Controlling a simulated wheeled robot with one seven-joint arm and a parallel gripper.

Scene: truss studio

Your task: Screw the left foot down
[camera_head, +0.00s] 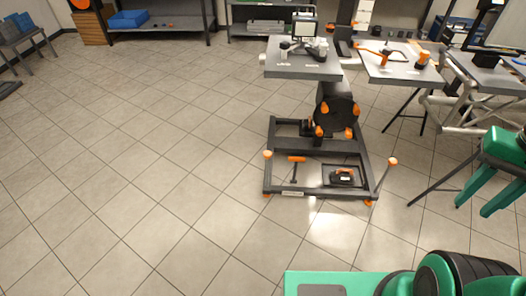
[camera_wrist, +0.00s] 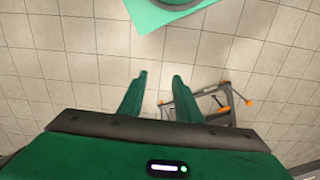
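A dark frame base (camera_head: 318,190) stands on the tiled floor, carrying a column with a grey top. Its front left corner has an orange-tan knob (camera_head: 267,154) on a short upright post and an orange foot (camera_head: 267,195) below. Its front right corner has a similar knob (camera_head: 393,161) on a rod that leans outward, with an orange foot (camera_head: 369,203). I cannot tell which corner is the left foot. My green gripper (camera_head: 474,208) is at the right, apart from the frame. In the wrist view my gripper (camera_wrist: 159,77) has its fingers apart and nothing between them; part of the frame (camera_wrist: 215,101) shows beyond.
An orange-handled T-shaped tool (camera_head: 296,160) and a dark box-like item (camera_head: 343,177) lie within the frame. A table with orange tools (camera_head: 400,70) and a metal truss (camera_head: 465,115) stand at the right. The floor (camera_head: 130,170) to the left is clear.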

